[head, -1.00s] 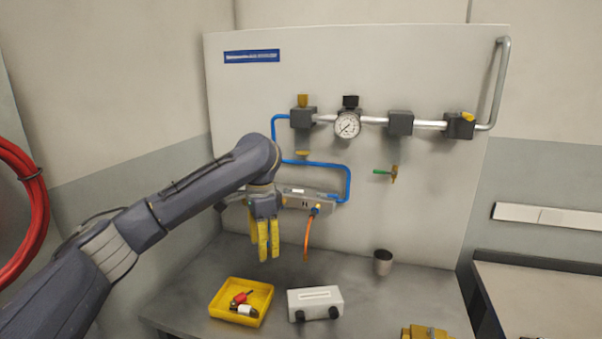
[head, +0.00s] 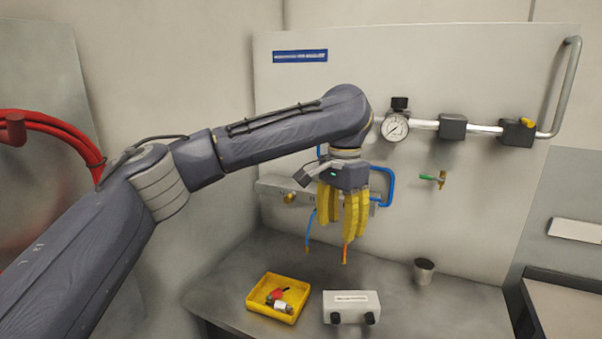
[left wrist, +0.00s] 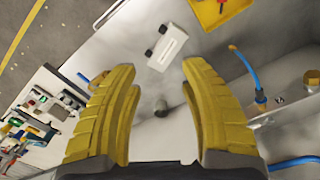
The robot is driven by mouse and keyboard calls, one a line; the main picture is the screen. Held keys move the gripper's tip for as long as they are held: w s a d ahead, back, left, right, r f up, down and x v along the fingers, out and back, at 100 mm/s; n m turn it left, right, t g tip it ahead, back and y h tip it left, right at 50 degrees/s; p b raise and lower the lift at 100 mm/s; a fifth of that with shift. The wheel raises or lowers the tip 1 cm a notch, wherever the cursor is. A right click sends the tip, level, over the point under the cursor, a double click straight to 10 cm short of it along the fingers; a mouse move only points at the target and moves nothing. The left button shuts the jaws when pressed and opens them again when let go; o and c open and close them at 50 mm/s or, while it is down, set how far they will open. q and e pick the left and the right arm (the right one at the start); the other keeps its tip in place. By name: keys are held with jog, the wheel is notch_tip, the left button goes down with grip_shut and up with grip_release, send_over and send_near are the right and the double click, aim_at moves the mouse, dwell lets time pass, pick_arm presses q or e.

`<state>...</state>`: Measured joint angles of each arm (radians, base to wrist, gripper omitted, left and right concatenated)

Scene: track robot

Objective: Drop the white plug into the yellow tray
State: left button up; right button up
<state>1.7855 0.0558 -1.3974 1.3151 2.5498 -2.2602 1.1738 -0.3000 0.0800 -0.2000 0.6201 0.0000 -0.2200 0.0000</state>
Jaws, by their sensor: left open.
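The yellow tray (head: 253,302) sits on the bench at the lower middle of the head view. A small white plug (head: 284,306) with a dark end lies inside it, beside a red plug (head: 277,294). The tray's corner also shows at the top of the left wrist view (left wrist: 208,17). My left gripper (head: 345,234) hangs fingers down in front of the panel, above and right of the tray. Its yellow fingers are apart, with nothing held between them in the left wrist view (left wrist: 160,78). My right gripper is out of view.
A white box (head: 350,299) with black knobs stands right of the tray. A dark cup (head: 424,272) stands farther right. A pressure gauge (head: 395,127) and pipes are on the panel. The bench between box and cup is clear.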

pick_arm(q)
jog(key=shift+s+d+r+n, duration=0.25)
jog(key=shift+s+r+n, duration=0.05)
jog(key=shift+s+r, duration=0.05)
